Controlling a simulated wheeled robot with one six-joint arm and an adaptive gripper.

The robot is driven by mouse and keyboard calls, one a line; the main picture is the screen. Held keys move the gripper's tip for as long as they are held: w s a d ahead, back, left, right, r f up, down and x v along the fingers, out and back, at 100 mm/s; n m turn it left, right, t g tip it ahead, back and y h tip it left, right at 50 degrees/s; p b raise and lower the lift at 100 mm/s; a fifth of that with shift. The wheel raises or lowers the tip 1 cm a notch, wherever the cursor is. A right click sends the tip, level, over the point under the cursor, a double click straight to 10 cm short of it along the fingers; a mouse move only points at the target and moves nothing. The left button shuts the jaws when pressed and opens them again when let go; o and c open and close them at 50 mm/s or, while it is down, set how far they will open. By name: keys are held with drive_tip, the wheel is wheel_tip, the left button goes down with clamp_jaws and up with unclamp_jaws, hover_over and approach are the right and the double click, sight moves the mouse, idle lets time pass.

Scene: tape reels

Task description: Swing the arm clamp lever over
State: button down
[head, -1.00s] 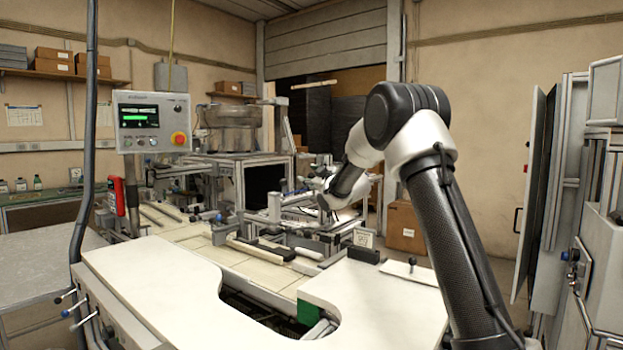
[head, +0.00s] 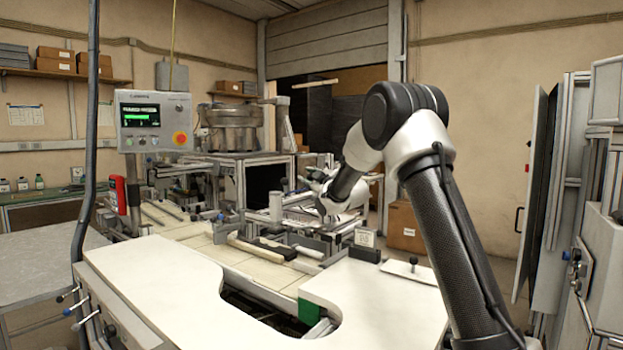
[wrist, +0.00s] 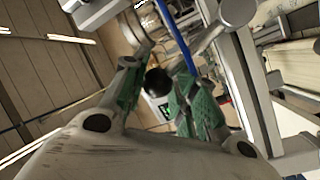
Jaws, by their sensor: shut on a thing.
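In the wrist view my gripper (wrist: 160,92) has its two green-padded fingers on either side of a round black knob (wrist: 157,81), which I take for the end of the arm clamp lever. The fingers are shut on it. In the head view my gripper (head: 312,178) is small, at the end of my arm above the right part of the machine bench. The knob and lever cannot be made out there.
Aluminium rails and a blue line (wrist: 183,42) run close by the fingers in the wrist view. In the head view a control panel (head: 154,121) stands at the left. A grey cylinder (head: 276,207) stands left of my gripper. A white worktop (head: 150,270) fills the front.

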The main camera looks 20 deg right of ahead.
drive_tip(key=n, duration=0.1)
drive_tip(key=s+a+n+t, duration=0.1)
drive_tip(key=shift+a+f+n+y, duration=0.1)
drive_tip(key=shift+f+n+y, duration=0.1)
drive_tip(key=shift+n+y, duration=0.1)
drive_tip(key=a+f+n, duration=0.1)
drive_tip(key=s+f+n+y, duration=0.1)
drive_tip(key=n, duration=0.1)
drive_tip(key=shift+s+a+t, duration=0.15)
drive_tip(key=shift+a+t, duration=0.15)
drive_tip(key=shift+a, duration=0.05)
drive_tip(key=shift+a+f, duration=0.1)
drive_tip(key=shift+f, duration=0.1)
drive_tip(key=c, duration=1.2)
unclamp_jaws()
drive_tip(key=shift+f, duration=0.1)
drive_tip(key=shift+o, duration=0.2)
drive_tip(key=shift+s, duration=0.15)
drive_tip(key=v, duration=0.7)
drive_tip(key=shift+s, duration=0.35)
